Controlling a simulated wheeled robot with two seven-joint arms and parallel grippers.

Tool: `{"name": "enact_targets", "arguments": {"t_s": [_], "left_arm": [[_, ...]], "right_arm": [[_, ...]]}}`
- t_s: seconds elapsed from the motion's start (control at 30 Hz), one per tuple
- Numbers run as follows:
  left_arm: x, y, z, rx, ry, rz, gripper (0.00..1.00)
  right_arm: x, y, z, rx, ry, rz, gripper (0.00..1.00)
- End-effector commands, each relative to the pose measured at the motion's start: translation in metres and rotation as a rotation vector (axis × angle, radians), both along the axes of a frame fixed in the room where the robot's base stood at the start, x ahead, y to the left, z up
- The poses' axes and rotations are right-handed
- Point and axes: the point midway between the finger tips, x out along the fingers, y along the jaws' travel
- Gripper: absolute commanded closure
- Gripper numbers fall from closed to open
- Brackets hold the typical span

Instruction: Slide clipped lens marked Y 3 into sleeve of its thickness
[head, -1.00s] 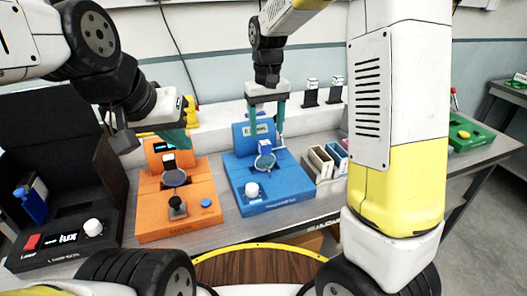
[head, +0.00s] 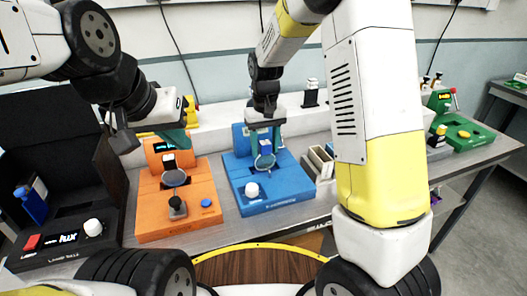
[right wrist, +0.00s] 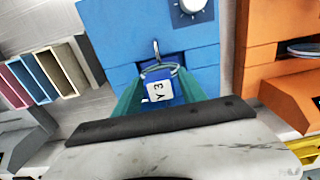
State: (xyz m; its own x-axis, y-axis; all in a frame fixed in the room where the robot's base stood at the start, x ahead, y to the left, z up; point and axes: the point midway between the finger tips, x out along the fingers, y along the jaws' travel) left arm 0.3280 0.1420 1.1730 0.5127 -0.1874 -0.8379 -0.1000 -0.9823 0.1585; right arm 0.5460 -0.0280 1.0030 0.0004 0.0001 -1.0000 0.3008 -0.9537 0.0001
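The lens clip has a small blue block with a white face marked Y 3 (right wrist: 157,92) in the right wrist view. In the head view the clip and its round lens (head: 264,161) are on the blue device (head: 285,188). My right gripper (head: 265,140) is down over the device, with a teal finger close on each side of the block; whether they press on it is unclear. In the right wrist view the fingers (right wrist: 160,82) flank the block too. My left gripper (head: 175,140) is at the orange device (head: 150,215), its fingertips partly hidden. Three sleeves (right wrist: 45,75), pink, blue and beige, show in the right wrist view.
The orange device carries another round lens (head: 174,178). A black box with a red button (head: 32,241) stands at far left and a green device (head: 465,133) at far right. My right arm hides part of the bench beside the sleeves.

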Motion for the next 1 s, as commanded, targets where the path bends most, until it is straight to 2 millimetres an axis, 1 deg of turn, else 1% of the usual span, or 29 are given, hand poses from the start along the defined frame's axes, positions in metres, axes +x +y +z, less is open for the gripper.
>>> {"name": "enact_targets", "arguments": {"t_s": [0.03,0.17,0.2,0.23,0.57,0.67,0.77,1.0], "left_arm": [[0.000,0.000,0.000,0.000,0.000,0.000,1.00],[0.000,0.000,0.000,0.000,0.000,0.000,1.00],[0.000,0.000,0.000,0.000,0.000,0.000,1.00],[0.000,0.000,0.000,0.000,0.000,0.000,1.00],[0.000,0.000,0.000,0.000,0.000,0.000,1.00],[0.000,0.000,0.000,0.000,0.000,0.000,1.00],[0.000,0.000,0.000,0.000,0.000,0.000,1.00],[0.000,0.000,0.000,0.000,0.000,0.000,1.00]], "right_arm": [[0.000,0.000,0.000,0.000,0.000,0.000,0.63],[0.000,0.000,0.000,0.000,0.000,0.000,0.89],[0.000,0.000,0.000,0.000,0.001,0.000,0.97],[0.000,0.000,0.000,0.000,0.001,0.000,1.00],[-0.001,0.000,-0.001,-0.002,0.005,0.000,1.00],[-0.001,0.000,0.004,-0.002,0.005,0.000,1.00],[-0.001,0.000,0.018,0.000,0.001,0.001,1.00],[0.000,0.000,0.068,0.002,-0.002,0.000,1.00]]}}
